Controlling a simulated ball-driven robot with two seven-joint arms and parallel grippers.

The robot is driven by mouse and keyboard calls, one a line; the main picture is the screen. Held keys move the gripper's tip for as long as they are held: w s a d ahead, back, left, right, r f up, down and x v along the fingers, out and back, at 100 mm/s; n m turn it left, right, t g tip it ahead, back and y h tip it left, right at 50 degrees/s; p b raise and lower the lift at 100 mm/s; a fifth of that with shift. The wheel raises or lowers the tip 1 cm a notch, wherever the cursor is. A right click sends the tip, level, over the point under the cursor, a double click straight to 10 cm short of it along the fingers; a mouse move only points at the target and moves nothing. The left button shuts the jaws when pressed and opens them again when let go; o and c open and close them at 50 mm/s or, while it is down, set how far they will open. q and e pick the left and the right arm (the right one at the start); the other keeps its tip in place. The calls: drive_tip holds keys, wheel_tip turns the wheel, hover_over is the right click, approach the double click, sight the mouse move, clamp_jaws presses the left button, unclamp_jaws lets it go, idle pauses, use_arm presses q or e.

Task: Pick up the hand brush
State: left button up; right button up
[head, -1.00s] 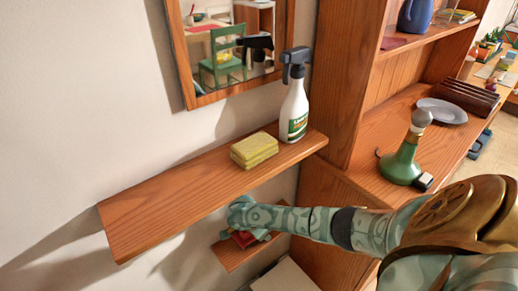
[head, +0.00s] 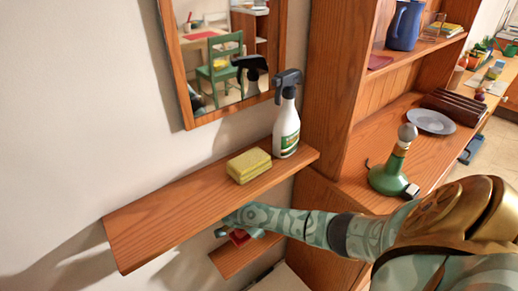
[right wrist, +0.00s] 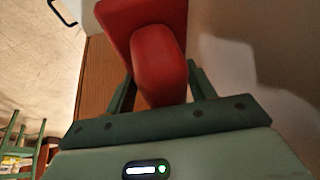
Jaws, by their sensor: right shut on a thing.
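The red hand brush (right wrist: 158,62) fills the upper middle of the right wrist view, its rounded handle between the two green fingers of my right gripper (right wrist: 160,88). In the head view a small red part of the brush (head: 239,237) shows below the upper wooden shelf. My right gripper (head: 243,226) reaches in there, partly hidden by that shelf, and is shut on the brush. The bristles are hidden. I cannot tell whether the brush touches the lower shelf. My left gripper is not in view.
The upper shelf (head: 160,226) is close above my right gripper and carries a yellow sponge stack (head: 249,166) and a spray bottle (head: 286,130). A lower wooden shelf (head: 235,262) is beneath.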

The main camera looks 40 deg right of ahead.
use_arm(q)
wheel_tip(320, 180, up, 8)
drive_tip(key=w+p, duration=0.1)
drive_tip(key=p, duration=0.6)
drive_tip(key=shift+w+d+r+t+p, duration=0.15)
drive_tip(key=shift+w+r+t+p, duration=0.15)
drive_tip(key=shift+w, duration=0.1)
use_arm(e)
drive_tip(key=s+a+r, duration=0.1)
drive_tip(key=s+a, duration=0.1)
drive_tip(key=s, duration=1.7)
drive_tip(key=shift+s, duration=0.3)
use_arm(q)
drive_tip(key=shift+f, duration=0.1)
use_arm(e)
drive_tip(key=shift+s+a, duration=0.1)
